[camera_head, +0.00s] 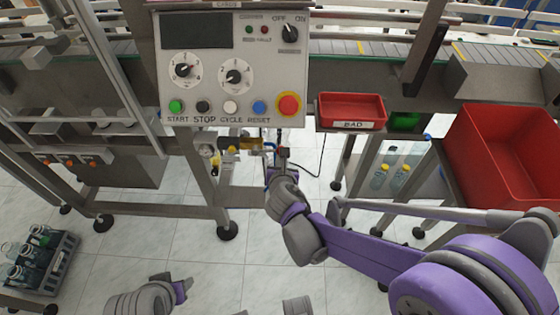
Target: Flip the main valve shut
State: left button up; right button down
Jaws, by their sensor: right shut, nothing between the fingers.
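The valve assembly (240,144) is a small group of yellow and blue fittings with a round gauge (207,151), below the control panel. Its blue part (268,147) lies just left of my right gripper. My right gripper (283,154) is shut and empty, reaching up to the assembly's right end. I cannot tell whether it touches the blue part, and the valve handle's angle is too small to read. My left gripper (182,289) shows only in part at the bottom, far from the valve; its fingers are not clear.
The control panel (270,75) with dials and buttons overhangs the valve. A red BAD tray (352,109) and a large red bin (500,150) are to the right. A dark cable (318,165) hangs near my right gripper. A bottle crate (40,262) stands lower left. Tiled floor is open below.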

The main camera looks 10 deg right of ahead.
aim_at(278, 152)
jog(key=shift+r, duration=0.3)
jog(key=r+n+h, duration=0.2)
jog(key=r+n+h+p, duration=0.1)
jog(key=r+n+h, duration=0.1)
jog(key=shift+a+g, duration=0.3)
jog(key=shift+g, duration=0.1)
jog(key=shift+w+a+r+n+h+p, duration=0.25)
jog(key=shift+a+r+n+h, duration=0.1)
jog(key=shift+a+r, duration=0.4)
jog(key=shift+w+a+r+n+h+p, duration=0.15)
jog(key=shift+w+a+r+n+h, duration=0.2)
jog(key=shift+a+r, duration=0.4)
jog(key=shift+w+a+r+n+h+p, duration=0.25)
jog(key=shift+a+r+h, duration=0.2)
jog(key=shift+a, duration=0.5)
jog(key=shift+r, duration=0.1)
